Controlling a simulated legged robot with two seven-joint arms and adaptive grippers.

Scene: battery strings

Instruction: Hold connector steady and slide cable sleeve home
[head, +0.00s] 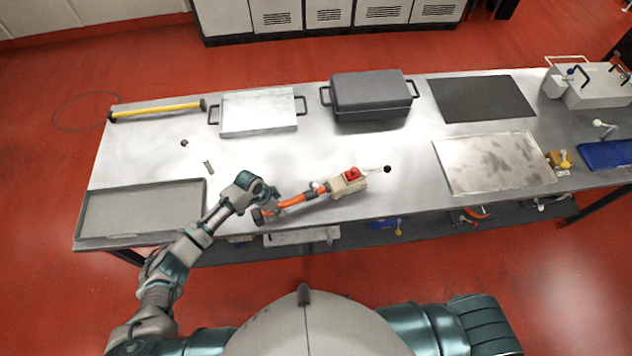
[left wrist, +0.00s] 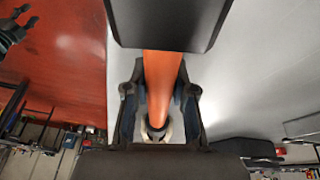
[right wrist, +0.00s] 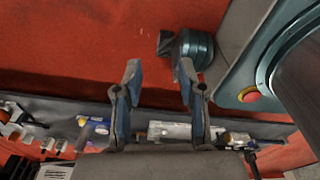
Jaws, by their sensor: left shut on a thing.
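An orange cable (head: 294,200) lies along the front part of the steel table, with a dark block at its left end. At its right end is a beige connector housing (head: 347,186) with a red top part (head: 352,174). My left gripper (head: 271,201) is shut on the cable near its left end. In the left wrist view the orange cable (left wrist: 161,80) runs between the fingers, from the dark block (left wrist: 168,24) to a pale ring (left wrist: 153,131). I cannot tell which part is the sleeve. My right gripper (right wrist: 158,80) is open and empty, away from the cable; the head view hides it.
The steel table (head: 240,160) holds a grey tray (head: 145,212), a white tray (head: 258,113), a dark lidded box (head: 371,92), a black mat (head: 482,98) and a pale plate (head: 493,163). A yellow-handled bar (head: 157,112) lies at the back left. A lower shelf holds small parts.

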